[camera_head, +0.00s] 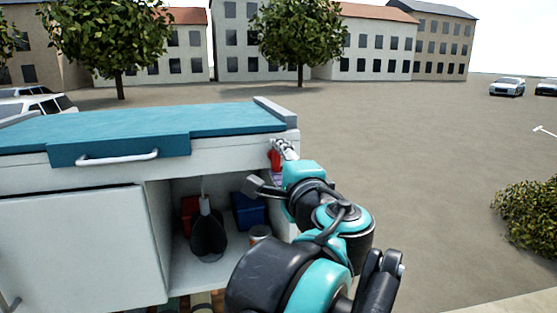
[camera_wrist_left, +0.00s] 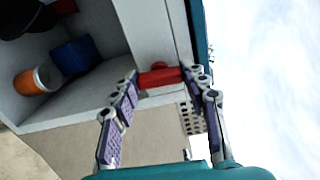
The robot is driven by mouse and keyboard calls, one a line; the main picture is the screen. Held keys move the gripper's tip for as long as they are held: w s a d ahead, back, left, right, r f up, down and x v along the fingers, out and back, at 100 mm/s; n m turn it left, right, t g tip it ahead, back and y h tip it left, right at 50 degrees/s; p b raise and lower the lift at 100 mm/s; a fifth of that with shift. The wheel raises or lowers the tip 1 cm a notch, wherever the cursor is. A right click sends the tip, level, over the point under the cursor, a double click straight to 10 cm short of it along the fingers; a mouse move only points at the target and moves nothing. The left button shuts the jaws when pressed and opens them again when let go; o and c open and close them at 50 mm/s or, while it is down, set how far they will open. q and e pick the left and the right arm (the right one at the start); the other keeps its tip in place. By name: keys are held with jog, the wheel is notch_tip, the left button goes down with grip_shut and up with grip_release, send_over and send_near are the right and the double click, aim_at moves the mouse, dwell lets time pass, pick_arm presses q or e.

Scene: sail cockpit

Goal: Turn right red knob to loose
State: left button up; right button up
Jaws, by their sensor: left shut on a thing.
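The red knob (camera_head: 275,157) sits at the right end of the white cabinet's front, just under the blue-green top. In the left wrist view the red knob (camera_wrist_left: 160,77) is a short bar with a small round part behind it, set on the white panel. My left gripper (camera_head: 285,149) reaches up to it. Its two fingers (camera_wrist_left: 163,78) are on either side of the knob bar and closed on it. In the head view the fingers partly hide the knob. My right gripper is not in view.
The cabinet's open compartment holds a blue box (camera_head: 249,211), a dark hanging scoop-like object (camera_head: 208,236), a red item and an orange-and-white can (camera_wrist_left: 37,79). A teal lid with a handle (camera_head: 119,157) covers the top. Open ground lies to the right.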

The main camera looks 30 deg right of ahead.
pick_arm(q)
jog(key=shift+n, duration=0.5)
jog(key=o, duration=1.2)
jog(key=shift+c, duration=0.2)
jog(key=v, duration=1.2)
jog(key=shift+f, duration=0.1)
